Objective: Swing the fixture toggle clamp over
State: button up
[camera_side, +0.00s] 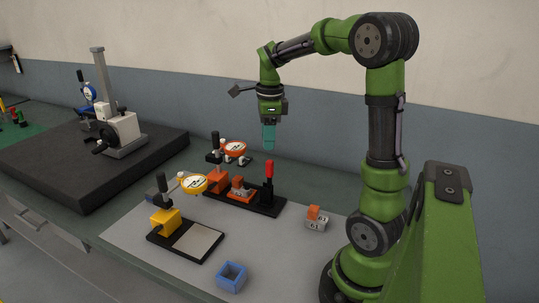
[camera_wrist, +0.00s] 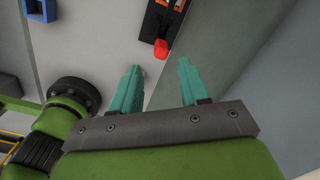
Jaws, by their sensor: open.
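The fixture toggle clamp (camera_side: 269,172) has a red upright handle and stands at the right end of a black fixture base (camera_side: 262,206). In the wrist view the red handle tip (camera_wrist: 161,48) shows at the top, beyond my fingers and roughly between them. My gripper (camera_side: 268,146) hangs above and behind the fixture with its teal fingers pointing down, apart from the handle. In the wrist view its two teal fingers (camera_wrist: 158,75) are spread with nothing between them. An orange block with a grey part (camera_side: 239,190) sits on the fixture base left of the clamp.
Dial gauges stand left of the fixture, one on a yellow block (camera_side: 166,222). A grey-and-orange block (camera_side: 316,219) sits to the right, and a blue open box (camera_side: 231,277) is in front. A dark surface plate (camera_side: 60,165) is at far left. Free grey mat lies between them.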

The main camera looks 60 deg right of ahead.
aim_at(270, 161)
jog(key=m, duration=0.2)
jog(key=shift+w+d+r+m, duration=0.1)
jog(key=shift+d+r+m, duration=0.15)
jog(key=shift+d+m, duration=0.15)
jog(key=shift+r+m, duration=0.3)
jog(key=shift+m, duration=0.5)
jog(key=shift+s+a+m+g, duration=0.2)
jog(key=shift+m+g, duration=0.1)
jog(key=shift+m, duration=0.6)
jog(key=shift+f, duration=4.15)
jog(key=shift+f, duration=0.3)
jog(key=c, duration=0.7)
